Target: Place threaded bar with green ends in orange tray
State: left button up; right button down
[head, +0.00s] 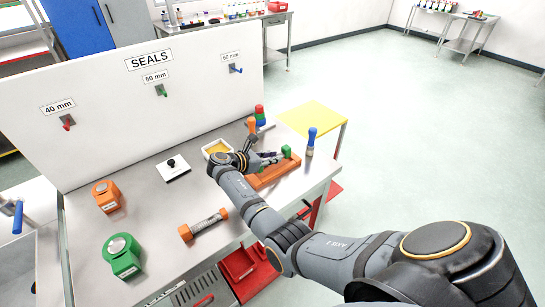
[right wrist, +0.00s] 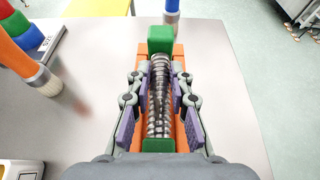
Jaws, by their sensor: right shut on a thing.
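The threaded bar (right wrist: 159,95) with green ends lies lengthwise between the purple pads of my right gripper (right wrist: 159,108) in the right wrist view. One green end (right wrist: 160,38) is at the far side and the other is at the near side. The orange tray (right wrist: 178,52) shows directly beneath the bar. In the head view, one green end (head: 287,151) shows at the right part of the orange tray (head: 285,174), with my right gripper (head: 268,157) beside it. I cannot tell whether the bar rests in the tray or hovers just over it. My left gripper is out of view.
A bar with orange ends (head: 204,224) lies on the bench left of my right arm. A blue-handled brush (head: 311,142) stands beyond the tray. An orange roll-shaped block (head: 107,196), a green one (head: 122,255) and a stamp (head: 173,168) are farther left.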

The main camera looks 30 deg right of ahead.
jog(key=shift+f+b, duration=0.85)
jog(key=shift+f, duration=0.45)
jog(key=c, duration=1.1)
grip_release()
jog(key=v, duration=0.7)
jog(key=shift+a+r, duration=0.15)
jog(key=shift+a, duration=0.1)
